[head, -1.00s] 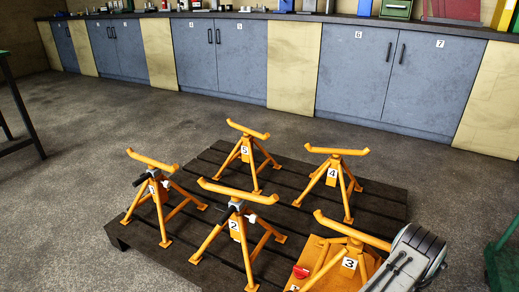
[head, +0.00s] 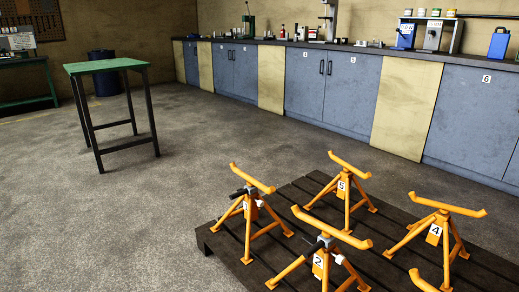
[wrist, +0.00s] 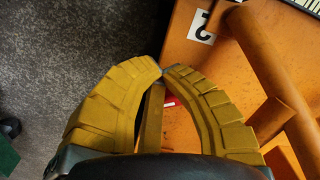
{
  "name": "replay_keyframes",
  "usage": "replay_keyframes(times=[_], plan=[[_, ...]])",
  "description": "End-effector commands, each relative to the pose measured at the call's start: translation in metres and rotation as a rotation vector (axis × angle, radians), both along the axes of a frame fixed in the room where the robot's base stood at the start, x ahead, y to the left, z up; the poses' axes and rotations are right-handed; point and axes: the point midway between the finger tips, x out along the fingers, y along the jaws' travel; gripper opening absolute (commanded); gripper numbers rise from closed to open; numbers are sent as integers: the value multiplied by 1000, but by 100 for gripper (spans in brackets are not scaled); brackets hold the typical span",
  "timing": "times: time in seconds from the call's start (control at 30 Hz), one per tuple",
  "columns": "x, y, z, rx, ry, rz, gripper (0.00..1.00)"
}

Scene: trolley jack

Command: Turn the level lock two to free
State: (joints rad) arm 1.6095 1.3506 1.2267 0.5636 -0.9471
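The stand marked 2 (head: 319,262) is an orange tripod with a curved top bar, at the lower middle of the head view. A dark handle (head: 313,247) and a pale knob (head: 338,258) sit at its neck. No part is clearly marked as level lock two. My gripper (wrist: 163,72) shows only in the wrist view. Its yellow ribbed fingers bow outward and their tips come together, with nothing visibly held. Beneath them is an orange surface (wrist: 200,70) with a white number label, a small red part (wrist: 169,102) and an orange tube (wrist: 270,60).
A green-topped table (head: 105,66) stands at left. Cabinets (head: 337,85) line the back. The floor between is clear.

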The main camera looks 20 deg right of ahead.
Motion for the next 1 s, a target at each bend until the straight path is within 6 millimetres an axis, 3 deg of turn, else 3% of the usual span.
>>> replay_keyframes(times=[0.77,1.0], plan=[[-8,2,0,0,0,0,0],[-8,2,11,0,0,0,0]])
